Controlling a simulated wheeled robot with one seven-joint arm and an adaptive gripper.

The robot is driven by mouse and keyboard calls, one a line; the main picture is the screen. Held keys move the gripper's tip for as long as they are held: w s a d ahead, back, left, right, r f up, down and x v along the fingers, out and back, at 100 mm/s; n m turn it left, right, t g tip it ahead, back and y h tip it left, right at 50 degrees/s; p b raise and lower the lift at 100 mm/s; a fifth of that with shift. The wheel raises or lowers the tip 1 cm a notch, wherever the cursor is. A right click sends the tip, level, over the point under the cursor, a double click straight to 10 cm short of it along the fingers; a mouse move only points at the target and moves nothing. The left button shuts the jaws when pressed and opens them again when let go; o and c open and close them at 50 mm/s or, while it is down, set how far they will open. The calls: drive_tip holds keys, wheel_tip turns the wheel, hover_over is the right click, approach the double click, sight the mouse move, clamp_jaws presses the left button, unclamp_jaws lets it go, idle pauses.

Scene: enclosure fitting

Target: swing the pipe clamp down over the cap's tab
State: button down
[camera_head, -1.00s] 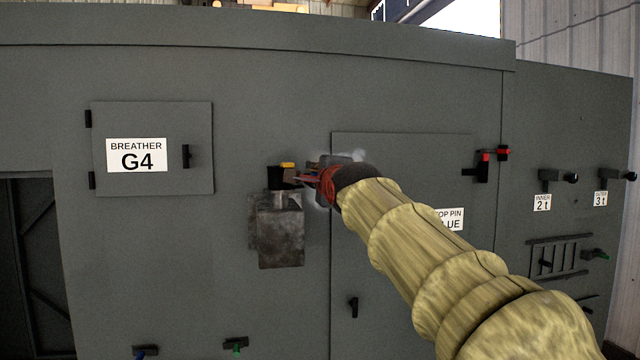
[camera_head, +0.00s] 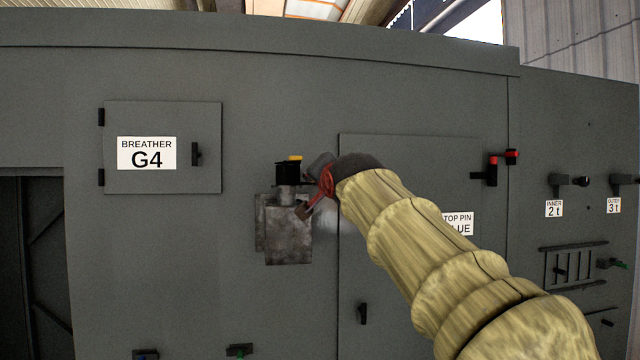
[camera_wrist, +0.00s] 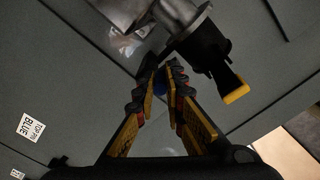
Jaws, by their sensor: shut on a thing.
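The black cap (camera_head: 288,173) with its yellow tab (camera_head: 295,158) sits on a short metal neck above a worn grey metal box (camera_head: 288,236). In the wrist view the cap (camera_wrist: 205,50) and yellow tab (camera_wrist: 236,93) lie right of the fingertips. My gripper (camera_head: 303,210) points down and left, just right of the neck, in front of the box's upper right. The rest of the clamp cannot be made out.
A door panel (camera_head: 400,260) stands right of the box, partly behind my arm. The BREATHER G4 hatch (camera_head: 205,120) is at the left. Black latches with red parts (camera_head: 493,165) and levers (camera_head: 562,181) stick out farther right. The wall below the box is mostly clear.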

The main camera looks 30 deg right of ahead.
drive_tip(key=shift+f+n+b, duration=0.2)
drive_tip(key=shift+n+b, duration=0.15)
drive_tip(key=shift+n, duration=0.65)
drive_tip(key=c, duration=2)
unclamp_jaws()
drive_tip(key=shift+s, duration=0.1)
drive_tip(key=shift+c, duration=0.2)
drive_tip(key=shift+o, duration=1)
drive_tip(key=v, duration=1.2)
